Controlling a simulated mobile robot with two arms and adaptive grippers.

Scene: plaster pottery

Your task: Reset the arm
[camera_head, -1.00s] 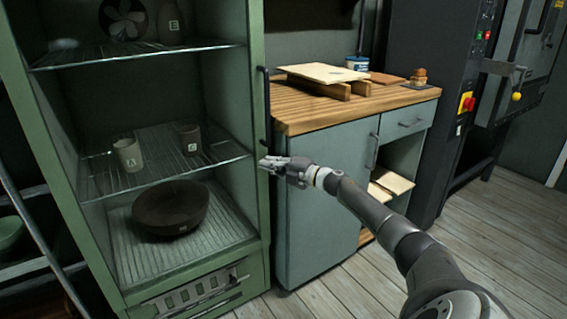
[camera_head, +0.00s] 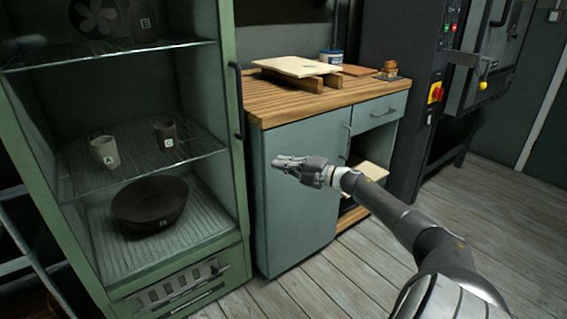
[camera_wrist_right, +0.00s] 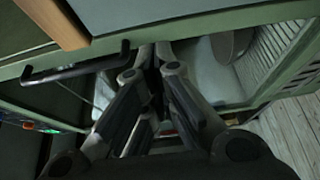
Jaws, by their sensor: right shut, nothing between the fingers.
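My right gripper (camera_head: 279,161) is shut and empty. In the head view it appears in front of the grey-blue cabinet door (camera_head: 295,215), to the right of the green drying cabinet (camera_head: 241,200). My right arm reaches in from the lower right. In the right wrist view the gripper's fingers (camera_wrist_right: 158,62) are close together, with a dark handle bar (camera_wrist_right: 75,70) to their left. My left gripper is not in view.
The green cabinet is open at the front, with a pale cup (camera_head: 104,152), a dark cup (camera_head: 167,140) and a dark bowl (camera_head: 150,204) on its shelves. A wooden worktop (camera_head: 268,108) holds a board (camera_head: 298,66). Plank floor (camera_head: 345,265) is free below.

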